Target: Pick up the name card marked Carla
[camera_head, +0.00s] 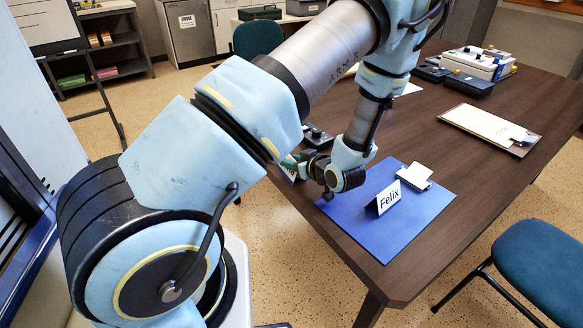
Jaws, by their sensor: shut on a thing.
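My gripper (296,163) is at the left edge of the table, partly hidden by my own wrist. It is shut on a white card (288,174), of which only a small part shows. No name can be read on that part. A folded white name card marked Felix (388,198) stands on the blue mat (385,243), right of my gripper. Another white card (414,174) is behind the Felix card, on the mat's far part. I cannot read any name on it.
The brown table (420,260) has a clipboard with paper (480,124) at the right. Dark and white devices (478,64) stand at its far end, and a small dark device (316,137) is beyond my gripper. A teal chair (545,262) stands at the right front.

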